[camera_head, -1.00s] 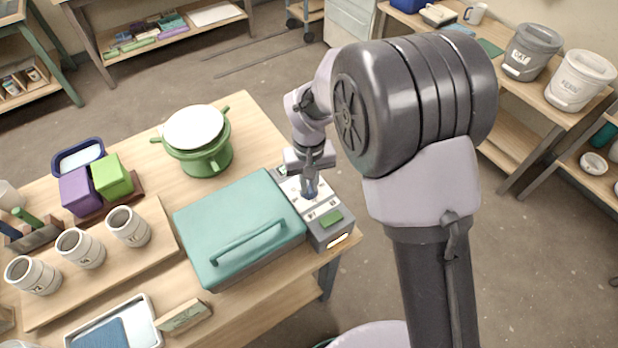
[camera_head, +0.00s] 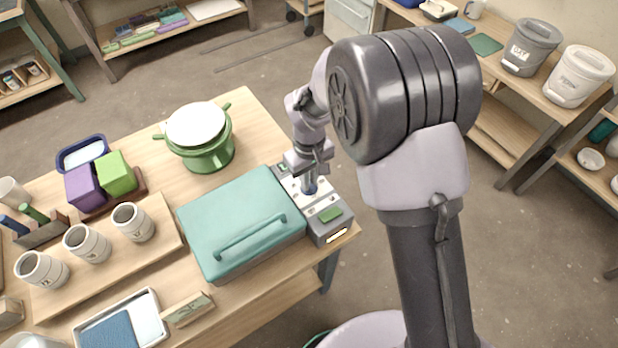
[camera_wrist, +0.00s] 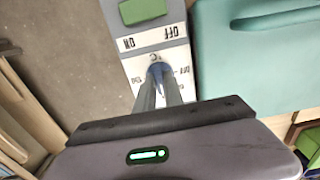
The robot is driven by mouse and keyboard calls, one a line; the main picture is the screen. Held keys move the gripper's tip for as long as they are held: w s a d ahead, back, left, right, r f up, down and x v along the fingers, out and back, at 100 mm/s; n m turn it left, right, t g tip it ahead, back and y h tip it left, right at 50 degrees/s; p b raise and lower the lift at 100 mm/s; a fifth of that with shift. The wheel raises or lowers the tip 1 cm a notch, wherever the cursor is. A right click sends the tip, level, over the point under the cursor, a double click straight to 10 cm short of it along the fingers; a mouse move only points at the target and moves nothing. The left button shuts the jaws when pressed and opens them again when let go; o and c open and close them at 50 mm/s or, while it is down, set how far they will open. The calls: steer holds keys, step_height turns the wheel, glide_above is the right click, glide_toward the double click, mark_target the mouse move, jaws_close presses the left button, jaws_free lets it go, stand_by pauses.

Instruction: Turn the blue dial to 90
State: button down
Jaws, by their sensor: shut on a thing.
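The blue dial (camera_head: 309,187) sits on the light top plate of a grey control box (camera_head: 333,232) at the right edge of the table. My gripper (camera_head: 311,172) reaches down onto it from above and is shut on it. In the wrist view the two dark fingers (camera_wrist: 162,92) close around the blue dial (camera_wrist: 157,70), hiding much of it. Printed marks, "OFF" among them, show around the dial, but the pointer's reading cannot be told. A green switch (camera_wrist: 142,10) stands beside an ON/OFF label (camera_wrist: 150,38) on the same box.
A teal lidded case (camera_head: 240,222) with a handle lies directly left of the control box. A green pot (camera_head: 207,155) stands behind it. Several cups, among them one nearby (camera_head: 133,222), stand on a wooden board to the left. Open floor lies right of the table.

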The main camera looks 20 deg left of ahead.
steer(key=c, duration=1.4)
jaws_free()
steer(key=shift+c, duration=0.2)
step_height(320, 180, up, 18)
steer(key=p, duration=0.5)
steer(key=shift+f, duration=0.25)
